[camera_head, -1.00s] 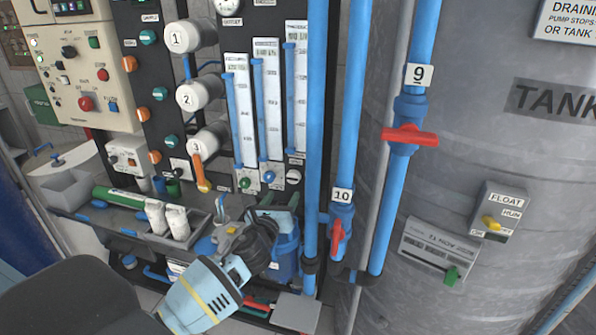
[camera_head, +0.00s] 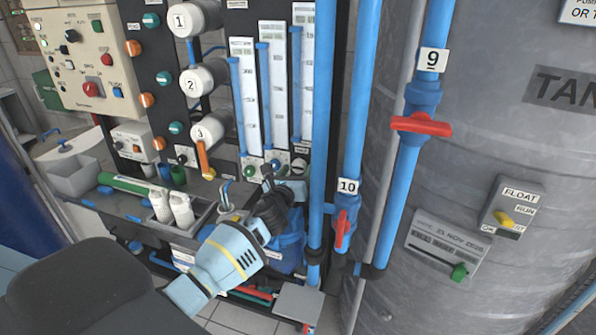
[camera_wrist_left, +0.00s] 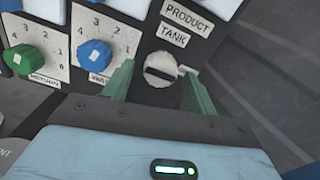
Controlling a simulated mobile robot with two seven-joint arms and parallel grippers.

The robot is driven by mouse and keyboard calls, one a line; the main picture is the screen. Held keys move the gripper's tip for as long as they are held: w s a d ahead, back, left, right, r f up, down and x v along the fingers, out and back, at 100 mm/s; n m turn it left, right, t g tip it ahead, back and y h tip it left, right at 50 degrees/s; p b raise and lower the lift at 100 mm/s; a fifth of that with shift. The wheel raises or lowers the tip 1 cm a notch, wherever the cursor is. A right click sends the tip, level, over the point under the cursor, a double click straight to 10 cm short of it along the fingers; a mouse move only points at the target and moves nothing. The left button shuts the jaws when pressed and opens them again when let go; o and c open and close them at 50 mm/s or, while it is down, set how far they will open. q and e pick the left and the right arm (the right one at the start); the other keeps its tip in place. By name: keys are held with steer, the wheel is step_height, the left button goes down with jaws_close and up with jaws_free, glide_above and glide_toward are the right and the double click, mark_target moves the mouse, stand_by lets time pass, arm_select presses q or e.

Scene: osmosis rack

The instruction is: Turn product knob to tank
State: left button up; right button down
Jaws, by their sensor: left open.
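The product knob (camera_wrist_left: 161,69) is a round pale knob with a dark slot on the dark panel in the left wrist view. Its slot lies roughly level in that picture. Labels reading PRODUCT (camera_wrist_left: 187,15) and TANK (camera_wrist_left: 173,35) are above it. My left gripper (camera_wrist_left: 157,72) is open, with one green finger on each side of the knob. I cannot tell whether either finger touches it. In the head view my left gripper (camera_head: 279,182) reaches the foot of the flow-meter panel and partly covers that area. My right gripper is not in view.
A green knob (camera_wrist_left: 18,59) and a blue knob (camera_wrist_left: 95,53) sit left of the product knob. A vertical blue pipe (camera_head: 321,120) stands close to the right of my gripper. Valve 10's red handle (camera_head: 342,229) and the grey tank (camera_head: 480,160) are further right.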

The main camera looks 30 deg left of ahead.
arm_select(q)
steer(key=shift+w+a, duration=0.1)
steer(key=shift+w, duration=0.25)
steer(key=shift+c, duration=0.4)
steer(key=c, duration=0.9)
